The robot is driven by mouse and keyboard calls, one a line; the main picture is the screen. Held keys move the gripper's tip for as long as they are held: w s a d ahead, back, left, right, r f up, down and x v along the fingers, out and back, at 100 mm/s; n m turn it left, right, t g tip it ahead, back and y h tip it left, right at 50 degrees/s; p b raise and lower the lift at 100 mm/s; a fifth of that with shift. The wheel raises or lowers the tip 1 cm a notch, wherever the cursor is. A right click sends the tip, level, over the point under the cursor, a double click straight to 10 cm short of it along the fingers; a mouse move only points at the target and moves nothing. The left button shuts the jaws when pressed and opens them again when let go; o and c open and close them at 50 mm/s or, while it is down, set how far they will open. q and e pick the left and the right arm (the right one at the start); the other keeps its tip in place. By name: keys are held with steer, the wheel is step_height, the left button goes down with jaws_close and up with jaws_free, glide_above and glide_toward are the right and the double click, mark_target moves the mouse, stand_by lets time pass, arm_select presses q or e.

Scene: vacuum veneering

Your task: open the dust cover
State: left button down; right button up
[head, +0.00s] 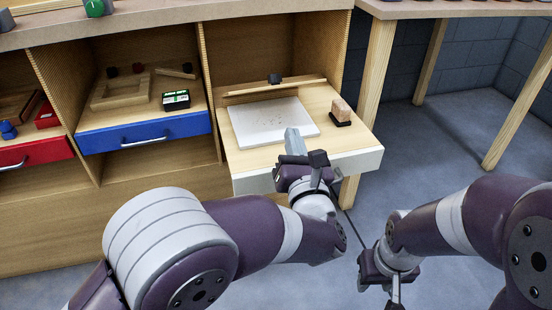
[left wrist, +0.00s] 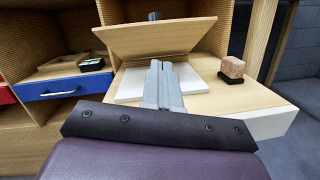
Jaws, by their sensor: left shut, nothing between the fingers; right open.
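The dust cover appears as a thin wooden panel (head: 275,88) at the back of the pulled-out shelf, seen almost edge-on in the head view. In the left wrist view the panel (left wrist: 155,38) stands raised and tilted behind a white board (left wrist: 130,84). The white board (head: 255,125) lies flat on the shelf, with brownish specks on it. My left gripper (head: 294,140) is shut and empty, its fingers over the board's front edge, apart from the panel as far as I can tell. My right gripper (head: 394,283) is open and empty, low in front of the floor at the right.
A wooden block with a dark base (head: 340,111) stands on the shelf right of the board. A dark knob (head: 274,78) shows behind the panel. A blue drawer (head: 145,132) holds a wooden frame (head: 120,91) and a black-green box (head: 176,99). A table leg (head: 376,60) stands right.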

arm_select(q)
steer(key=w+a+n+b, duration=0.1)
steer(key=w, duration=0.1)
steer(key=w+a+n+y+b, duration=0.1)
steer(key=w+b, duration=0.1)
steer(key=w, duration=0.1)
steer(key=w+a+n+y+b, duration=0.1)
steer(key=w+n+b, duration=0.1)
steer(key=shift+w+a+f, duration=0.1)
steer(key=shift+w+f, duration=0.1)
steer(key=shift+f, duration=0.1)
steer(key=r, duration=0.1)
steer(key=w+r, duration=0.1)
steer(key=r, duration=0.1)
steer(key=shift+w+a+r+b, duration=0.2)
steer(key=shift+w+r+b, duration=0.1)
steer(key=shift+r+b, duration=0.1)
arm_select(e)
step_height(320, 180, down, 8)
steer(key=shift+f, duration=0.15)
